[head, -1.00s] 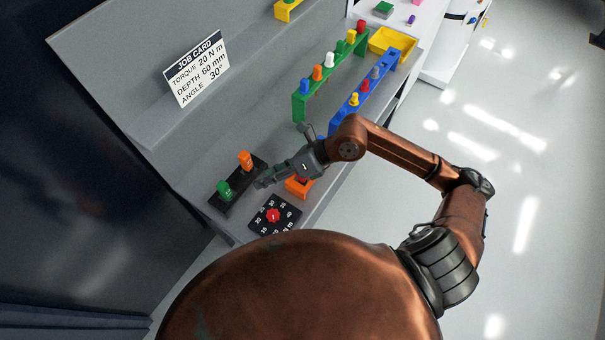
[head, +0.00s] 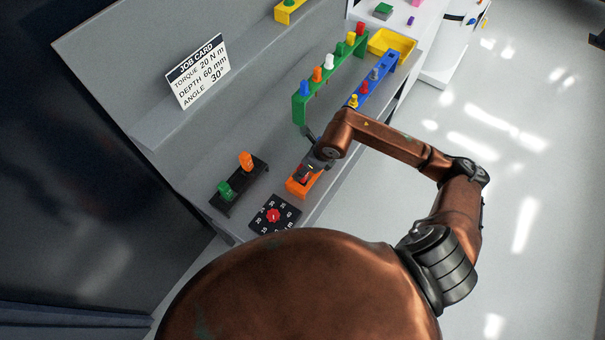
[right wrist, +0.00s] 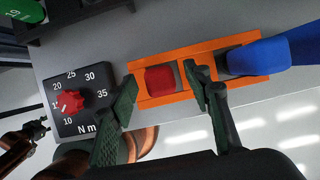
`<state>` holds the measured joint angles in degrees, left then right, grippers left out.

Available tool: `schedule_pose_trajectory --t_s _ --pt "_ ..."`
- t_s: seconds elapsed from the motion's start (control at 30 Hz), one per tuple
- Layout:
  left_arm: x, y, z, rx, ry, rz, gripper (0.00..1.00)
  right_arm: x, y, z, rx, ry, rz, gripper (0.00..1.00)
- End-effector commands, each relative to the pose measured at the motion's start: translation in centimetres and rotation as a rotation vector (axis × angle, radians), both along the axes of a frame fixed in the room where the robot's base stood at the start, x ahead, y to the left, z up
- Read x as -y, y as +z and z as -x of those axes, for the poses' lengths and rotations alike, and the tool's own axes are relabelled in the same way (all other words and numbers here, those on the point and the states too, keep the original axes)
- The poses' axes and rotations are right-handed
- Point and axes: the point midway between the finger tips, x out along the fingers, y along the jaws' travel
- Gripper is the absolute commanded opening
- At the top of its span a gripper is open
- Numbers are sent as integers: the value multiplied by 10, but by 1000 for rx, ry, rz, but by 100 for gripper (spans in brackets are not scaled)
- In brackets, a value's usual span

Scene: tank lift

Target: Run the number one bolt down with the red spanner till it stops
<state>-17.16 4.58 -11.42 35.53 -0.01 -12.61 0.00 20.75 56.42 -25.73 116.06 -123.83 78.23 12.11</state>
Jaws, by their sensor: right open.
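My right gripper (head: 308,171) is over the orange holder (head: 294,188) near the bench's front edge. In the right wrist view, my right gripper (right wrist: 163,80) is open, with a finger on each side of a red block (right wrist: 160,81) in the orange holder (right wrist: 185,97). The block may be part of the red spanner; its full shape does not show. I cannot tell whether the fingers touch it. A blue piece (right wrist: 258,57) overlaps the holder's right end. No bolt is readable as number one.
A black stand (head: 238,187) holds a green piece (head: 226,190) and an orange one (head: 246,161). A torque dial (head: 273,215) lies nearby. Green (head: 300,108) and blue (head: 388,66) racks with several coloured pegs stand beyond. A job card (head: 198,72) leans behind.

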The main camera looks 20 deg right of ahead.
Motion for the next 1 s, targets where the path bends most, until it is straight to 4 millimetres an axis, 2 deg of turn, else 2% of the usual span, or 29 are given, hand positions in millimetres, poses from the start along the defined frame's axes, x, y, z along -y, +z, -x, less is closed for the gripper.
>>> schedule_pose_trajectory --t_s 0.1,0.33,1.0 --pt "0 1 0 0 0 0 51 -2 -8 -2 -1 0 0 45" --pt "0 1 0 -1 -1 0 51 -2 -9 -2 0 1 0 44" --pt "0 1 0 -1 -1 0 51 -2 -8 -2 0 0 -1 0"
